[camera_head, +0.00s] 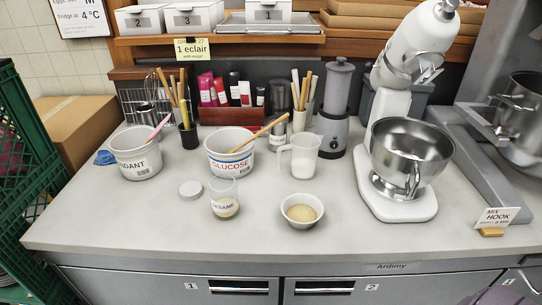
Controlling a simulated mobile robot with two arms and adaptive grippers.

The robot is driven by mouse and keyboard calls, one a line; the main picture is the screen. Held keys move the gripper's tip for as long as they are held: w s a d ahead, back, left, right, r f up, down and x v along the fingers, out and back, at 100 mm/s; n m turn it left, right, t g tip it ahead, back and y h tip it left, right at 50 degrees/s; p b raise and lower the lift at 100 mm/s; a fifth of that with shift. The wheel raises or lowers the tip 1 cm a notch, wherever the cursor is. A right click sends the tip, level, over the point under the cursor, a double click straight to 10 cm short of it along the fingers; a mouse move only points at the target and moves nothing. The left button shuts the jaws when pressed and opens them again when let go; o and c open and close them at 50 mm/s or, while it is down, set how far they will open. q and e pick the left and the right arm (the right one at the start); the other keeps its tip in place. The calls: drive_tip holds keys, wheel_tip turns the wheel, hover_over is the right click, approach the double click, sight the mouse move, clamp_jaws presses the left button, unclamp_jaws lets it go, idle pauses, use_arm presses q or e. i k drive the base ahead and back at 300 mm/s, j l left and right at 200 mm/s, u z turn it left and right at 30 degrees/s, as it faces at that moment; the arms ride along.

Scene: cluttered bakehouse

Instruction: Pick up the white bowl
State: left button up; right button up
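A small white bowl (301,226) stands upright on the pale worktop, near its front edge and right of centre in the head view. It holds something round and tan, like dough. Nothing touches the bowl, and there is bare worktop in front of it. Neither of my grippers shows in the head view, so I cannot see whether they are open or shut.
A glass labelled sesame (224,193) stands left of the bowl, a clear jug (303,156) behind it, and a stand mixer (397,201) to its right. White fondant (137,160) and glucose (228,143) tubs stand further left. The front left worktop is clear.

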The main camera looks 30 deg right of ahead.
sight(301, 210)
drive_tip(key=k+l+z, duration=0.15)
drive_tip(key=z, duration=0.85)
